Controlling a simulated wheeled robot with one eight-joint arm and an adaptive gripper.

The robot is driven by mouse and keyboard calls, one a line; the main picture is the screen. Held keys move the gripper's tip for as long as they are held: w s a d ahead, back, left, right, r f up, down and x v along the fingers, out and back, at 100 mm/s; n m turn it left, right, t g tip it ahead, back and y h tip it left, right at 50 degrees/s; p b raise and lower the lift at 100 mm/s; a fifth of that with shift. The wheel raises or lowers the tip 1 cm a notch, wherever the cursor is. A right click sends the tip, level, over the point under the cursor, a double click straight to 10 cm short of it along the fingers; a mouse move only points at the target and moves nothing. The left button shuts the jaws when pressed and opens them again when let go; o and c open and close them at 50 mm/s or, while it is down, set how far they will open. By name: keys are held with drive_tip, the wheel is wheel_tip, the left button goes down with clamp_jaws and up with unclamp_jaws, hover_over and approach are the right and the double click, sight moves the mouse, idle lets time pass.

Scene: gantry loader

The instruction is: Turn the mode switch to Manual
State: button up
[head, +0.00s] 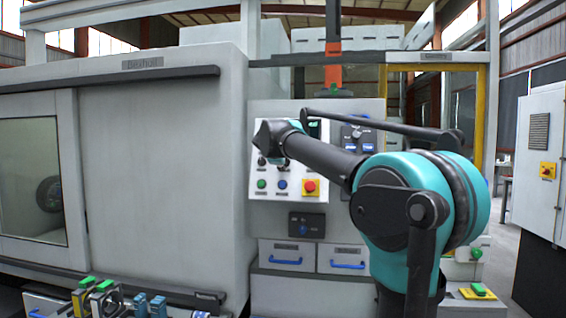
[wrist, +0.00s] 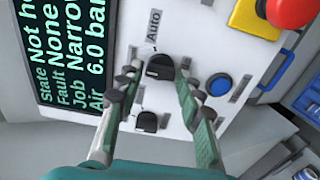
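The mode switch (wrist: 159,67) is a black knob on the white control panel, beside the label "Auto" in the wrist view. My gripper (wrist: 157,82) is open, with one finger on each side of this knob; gaps show between knob and fingers, and I see no clear contact. A second black knob (wrist: 147,121) sits lower, also between the fingers. A "Manual" label is not readable here. In the head view my arm reaches the control panel (head: 257,205) from the right and its end covers the upper part; the fingers cannot be made out there.
A blue button (wrist: 220,85) is just right of the right finger. The red emergency stop (wrist: 290,10) on its yellow base is at top right. A status screen (wrist: 75,50) lies left of the left finger. Drawers with blue handles (head: 287,261) are below the panel.

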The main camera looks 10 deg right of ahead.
drive_tip(key=shift+o, duration=0.9)
drive_tip(key=v, duration=1.2)
